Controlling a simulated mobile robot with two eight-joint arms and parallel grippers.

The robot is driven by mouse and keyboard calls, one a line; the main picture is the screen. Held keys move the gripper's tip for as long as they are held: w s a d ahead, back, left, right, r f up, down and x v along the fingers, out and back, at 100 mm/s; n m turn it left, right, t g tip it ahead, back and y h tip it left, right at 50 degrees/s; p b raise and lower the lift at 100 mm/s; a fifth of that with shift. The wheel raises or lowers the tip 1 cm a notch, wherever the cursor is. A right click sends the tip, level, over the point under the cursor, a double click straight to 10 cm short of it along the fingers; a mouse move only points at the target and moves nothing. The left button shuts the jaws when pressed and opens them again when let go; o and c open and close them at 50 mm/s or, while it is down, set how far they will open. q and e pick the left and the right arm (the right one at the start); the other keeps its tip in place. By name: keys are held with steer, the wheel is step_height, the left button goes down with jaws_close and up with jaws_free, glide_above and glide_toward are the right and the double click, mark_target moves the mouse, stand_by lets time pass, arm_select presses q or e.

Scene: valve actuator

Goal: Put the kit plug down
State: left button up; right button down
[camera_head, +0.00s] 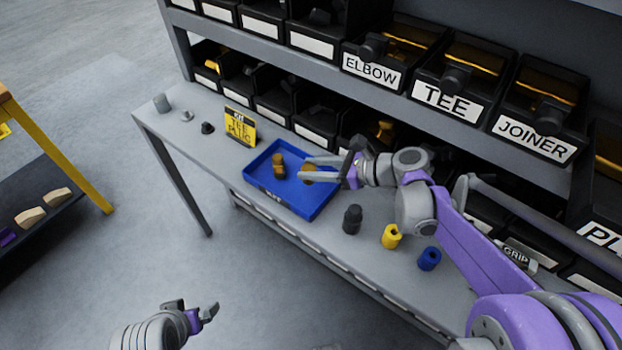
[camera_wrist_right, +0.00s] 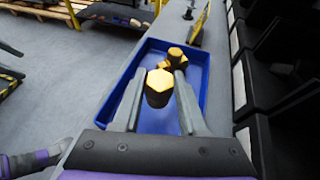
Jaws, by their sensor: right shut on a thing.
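My right gripper (camera_head: 318,170) is shut on the kit plug (camera_head: 309,174), a brass-coloured piece. In the right wrist view the plug's hexagonal gold end (camera_wrist_right: 159,82) shows between the fingers (camera_wrist_right: 158,100). It is over the blue kit tray (camera_head: 312,208); whether it touches the tray floor cannot be told. A brass tee-like fitting (camera_head: 279,166) lies in the tray's left part, and it also shows beyond the plug in the wrist view (camera_wrist_right: 176,58). My left gripper (camera_head: 192,314) is open and empty, low over the floor, away from the bench.
A yellow sign (camera_head: 240,126) reading tee and plug stands left of the tray. Black (camera_head: 352,219), yellow (camera_head: 391,236) and blue (camera_head: 429,259) cylindrical pieces stand right of it. Labelled bins (camera_head: 451,92) line the rack behind.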

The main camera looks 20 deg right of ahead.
steer(key=shift+f+b, duration=0.3)
steer(key=shift+f, duration=1.55)
steer(key=shift+c, duration=2.2)
jaws_free()
steer(key=shift+f, duration=0.1)
steer(key=v, duration=1.2)
steer(key=shift+p, duration=0.3)
